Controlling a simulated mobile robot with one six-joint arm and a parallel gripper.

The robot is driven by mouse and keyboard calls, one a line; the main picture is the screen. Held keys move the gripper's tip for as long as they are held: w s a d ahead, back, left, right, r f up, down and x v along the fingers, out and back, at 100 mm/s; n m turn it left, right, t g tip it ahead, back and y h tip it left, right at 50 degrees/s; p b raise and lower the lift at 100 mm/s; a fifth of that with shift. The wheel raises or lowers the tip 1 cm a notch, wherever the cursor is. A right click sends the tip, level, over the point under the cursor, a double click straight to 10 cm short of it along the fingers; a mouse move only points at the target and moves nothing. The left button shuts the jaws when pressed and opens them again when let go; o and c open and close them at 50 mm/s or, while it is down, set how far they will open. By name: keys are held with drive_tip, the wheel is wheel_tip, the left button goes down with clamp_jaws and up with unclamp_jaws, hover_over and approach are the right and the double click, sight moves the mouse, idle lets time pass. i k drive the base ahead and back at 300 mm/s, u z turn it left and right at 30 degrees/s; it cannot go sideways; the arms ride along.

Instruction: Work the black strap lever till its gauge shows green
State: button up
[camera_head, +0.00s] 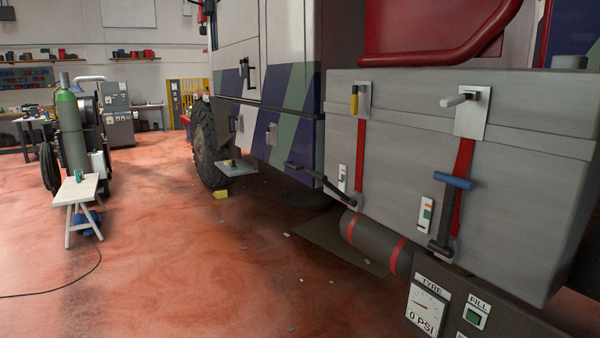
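The black strap lever (318,178) juts out to the left from the foot of the left red strap (361,150) on the grey box. It is near level, with its dark grip end toward the truck wheel. A small white gauge plate (343,177) with coloured marks sits just left of that strap; its exact reading is too small to tell. A second lever with a blue grip (453,180) stands upright by the right red strap (464,165), with its own gauge plate (425,213). My gripper is not in view.
The grey box (400,130) is on the truck's side. A dark roll with red bands (375,242) lies beneath it. A tyre gauge panel (426,310) reads 0 PSI at the bottom. A small trestle (82,195) stands left. The red floor in the middle is mostly clear.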

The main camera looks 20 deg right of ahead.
sight(321, 178)
drive_tip(key=u, duration=0.3)
drive_tip(key=i, duration=0.95)
drive_tip(key=u, duration=0.1)
